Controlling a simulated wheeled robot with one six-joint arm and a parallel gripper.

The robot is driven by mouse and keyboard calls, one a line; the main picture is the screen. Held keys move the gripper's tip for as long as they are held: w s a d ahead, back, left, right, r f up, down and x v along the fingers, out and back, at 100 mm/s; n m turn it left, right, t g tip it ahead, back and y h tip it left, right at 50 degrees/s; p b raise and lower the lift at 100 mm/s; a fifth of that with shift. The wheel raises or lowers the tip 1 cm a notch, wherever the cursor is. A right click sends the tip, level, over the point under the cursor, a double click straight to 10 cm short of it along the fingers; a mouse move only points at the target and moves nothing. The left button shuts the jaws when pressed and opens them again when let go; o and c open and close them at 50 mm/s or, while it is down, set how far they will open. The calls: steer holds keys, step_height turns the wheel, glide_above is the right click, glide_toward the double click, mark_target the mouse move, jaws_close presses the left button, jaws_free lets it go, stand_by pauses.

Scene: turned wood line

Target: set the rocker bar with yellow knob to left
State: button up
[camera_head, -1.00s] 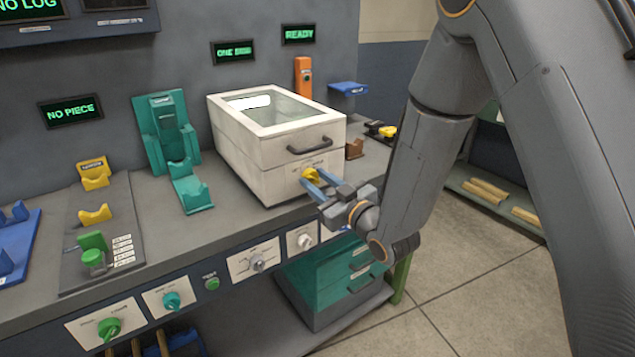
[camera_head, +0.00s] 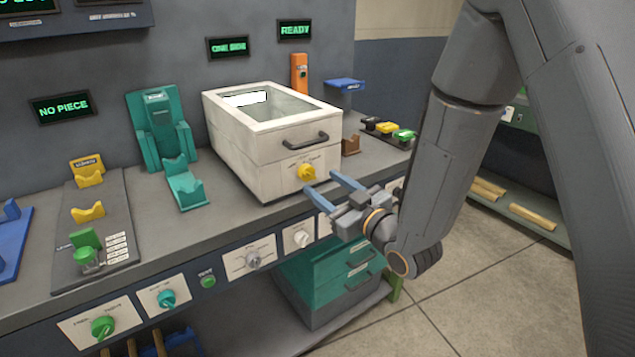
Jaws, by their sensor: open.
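The yellow knob (camera_head: 306,172) sits on the front panel of the white box (camera_head: 277,180), below its dark handle. A small printed label lies around it, too small to read. The knob looks compact, and I cannot tell which way its bar points. My gripper (camera_head: 322,185) is open and empty, with its two blue fingers pointing toward the box. It stands just right of the knob and slightly in front of it, and appears apart from it. The knob is in plain view, not between the fingers.
The white box has a glazed lid with a dark handle (camera_head: 307,142). A teal stand (camera_head: 185,190) is to its left. Black, yellow (camera_head: 386,127) and green (camera_head: 404,136) buttons lie to its right. Other knobs, including a white one (camera_head: 301,238), line the bench front.

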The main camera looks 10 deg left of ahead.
steer(key=shift+v, duration=1.25)
steer(key=d+f+m+g+h, duration=0.25)
steer(key=d+h, duration=0.35)
steer(key=d, duration=0.4)
steer(key=d+f+m+g+h, duration=0.1)
steer(key=d+f+m+h, duration=0.35)
steer(key=d, duration=0.65)
steer(key=s+d+m+g+h, duration=0.1)
steer(key=s+d+g, duration=0.1)
steer(key=s, duration=0.4)
steer(key=s+d+m+g+h, duration=0.1)
steer(key=s+d+m+g, duration=0.1)
steer(key=s+d, duration=0.3)
steer(key=s+d+r+m+g+h, duration=0.1)
steer(key=s+d+m+g, duration=0.1)
steer(key=s, duration=0.6)
steer(key=shift+s+d+g, duration=0.3)
steer(key=shift+d+g, duration=0.5)
steer(key=shift+g, duration=0.15)
